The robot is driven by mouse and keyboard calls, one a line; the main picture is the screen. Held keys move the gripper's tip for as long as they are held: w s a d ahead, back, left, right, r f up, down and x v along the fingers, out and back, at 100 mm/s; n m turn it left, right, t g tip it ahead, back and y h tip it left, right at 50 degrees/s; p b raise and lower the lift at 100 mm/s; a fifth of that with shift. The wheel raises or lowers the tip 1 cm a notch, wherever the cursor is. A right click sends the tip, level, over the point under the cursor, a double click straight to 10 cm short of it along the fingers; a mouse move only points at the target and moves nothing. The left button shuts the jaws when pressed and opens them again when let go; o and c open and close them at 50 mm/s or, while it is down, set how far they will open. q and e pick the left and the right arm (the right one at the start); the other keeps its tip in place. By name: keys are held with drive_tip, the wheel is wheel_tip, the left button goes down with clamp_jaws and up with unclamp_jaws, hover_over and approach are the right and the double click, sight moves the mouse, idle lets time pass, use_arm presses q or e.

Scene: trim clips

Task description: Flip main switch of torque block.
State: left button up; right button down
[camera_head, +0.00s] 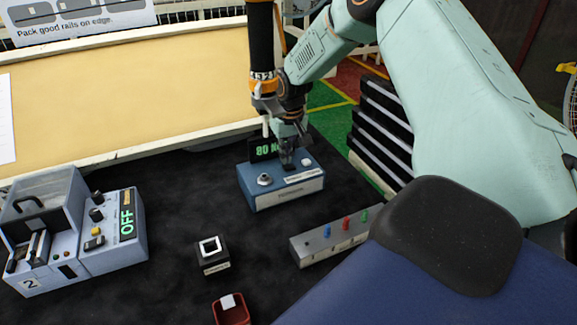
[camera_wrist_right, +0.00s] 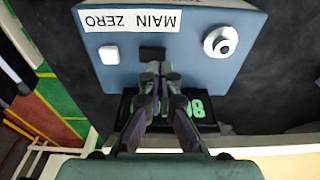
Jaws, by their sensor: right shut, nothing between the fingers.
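The torque block is a blue box (camera_head: 287,195) on the black mat, with a round silver knob, a white button and a small dark display behind it. Its top also shows in the right wrist view (camera_wrist_right: 195,75), where a label reads "MAIN ZERO". A black main switch (camera_wrist_right: 152,53) sits beside the word MAIN. My right gripper (camera_head: 288,165) is shut and empty, pointing down at the box top. In the right wrist view its fingertips (camera_wrist_right: 154,68) are right at the switch; I cannot tell whether they touch it. The display shows green characters, partly hidden by the fingers. My left gripper is not in view.
A grey machine (camera_head: 110,230) reading OFF stands at the left. A small black block (camera_head: 212,262), a red container (camera_head: 231,312) and a grey strip with coloured pegs (camera_head: 330,243) lie in front. Stacked black trays (camera_head: 380,125) stand at the right.

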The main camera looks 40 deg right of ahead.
sight(286, 167)
drive_tip(key=shift+s+f, duration=0.2)
drive_tip(key=shift+w+f, duration=0.2)
drive_tip(key=shift+f, duration=0.1)
drive_tip(key=shift+s+f+b, duration=0.1)
drive_tip(key=shift+s+b, duration=0.05)
drive_tip(key=shift+b, duration=0.15)
drive_tip(key=shift+f, duration=0.35)
idle(0.4)
drive_tip(key=shift+r+p, duration=0.75)
drive_tip(key=shift+r, duration=0.05)
wheel_tip(286, 167, up, 6)
drive_tip(key=p, duration=0.5)
drive_tip(key=shift+f+p, duration=0.15)
drive_tip(key=shift+p, duration=0.25)
